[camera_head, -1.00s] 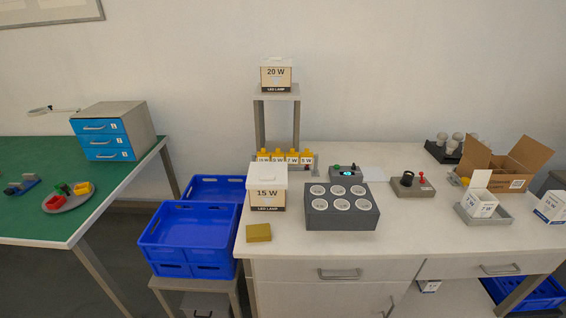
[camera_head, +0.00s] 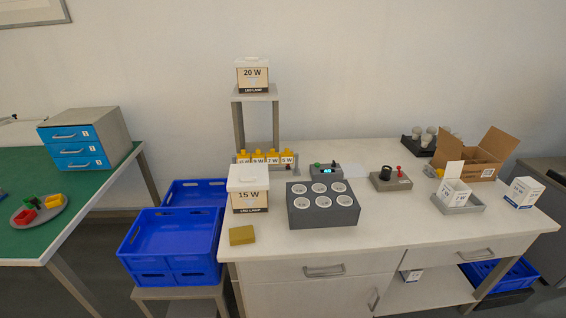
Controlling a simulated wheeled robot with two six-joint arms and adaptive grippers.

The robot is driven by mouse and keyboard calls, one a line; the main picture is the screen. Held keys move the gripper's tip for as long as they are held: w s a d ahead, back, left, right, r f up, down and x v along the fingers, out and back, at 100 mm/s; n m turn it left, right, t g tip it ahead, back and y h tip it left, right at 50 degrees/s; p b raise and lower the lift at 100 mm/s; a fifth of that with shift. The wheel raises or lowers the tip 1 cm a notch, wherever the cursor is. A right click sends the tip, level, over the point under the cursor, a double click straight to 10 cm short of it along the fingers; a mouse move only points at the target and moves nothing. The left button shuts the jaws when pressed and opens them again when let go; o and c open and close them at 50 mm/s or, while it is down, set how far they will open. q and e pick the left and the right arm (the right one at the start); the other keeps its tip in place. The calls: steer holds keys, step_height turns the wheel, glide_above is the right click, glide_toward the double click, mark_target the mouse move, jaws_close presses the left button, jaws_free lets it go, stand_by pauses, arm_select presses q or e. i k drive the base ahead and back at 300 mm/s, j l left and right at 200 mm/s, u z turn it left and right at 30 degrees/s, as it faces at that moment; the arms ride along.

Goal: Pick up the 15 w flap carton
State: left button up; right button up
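A white-and-tan carton marked 15 W LED LAMP (camera_head: 248,195) stands upright at the left of the white bench, its white top closed. A small white carton with a raised flap (camera_head: 455,192) sits in a grey tray (camera_head: 472,209) at the right; its label is too small to read surely. Another small white carton with a blue label (camera_head: 523,192) stands to the right of that tray, its wattage also hard to read. Neither of my grippers is in view.
A grey block with round sockets (camera_head: 322,216) stands beside the 15 W LED LAMP carton, and a yellow-brown block (camera_head: 242,235) lies in front. A 20 W carton (camera_head: 253,75) is on a raised stand.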

mark_target(519, 196)
steer(key=z, duration=1.85)
steer(key=i+l+u, duration=0.1)
steer(key=u, duration=0.25)
steer(key=i+l+u, duration=0.1)
steer(key=u, duration=0.3)
steer(key=i+l+u, duration=0.1)
steer(key=u, duration=0.25)
steer(key=i+l+u, duration=0.1)
steer(key=l, duration=0.4)
steer(key=i+l+u, duration=0.15)
steer(key=l, duration=0.4)
steer(key=i+l+u, duration=0.1)
steer(key=i+l, duration=0.15)
steer(key=l, duration=0.3)
steer(key=i+l+u, duration=0.1)
steer(key=l, duration=0.5)
steer(key=i+l+u, duration=0.15)
steer(key=l, duration=0.4)
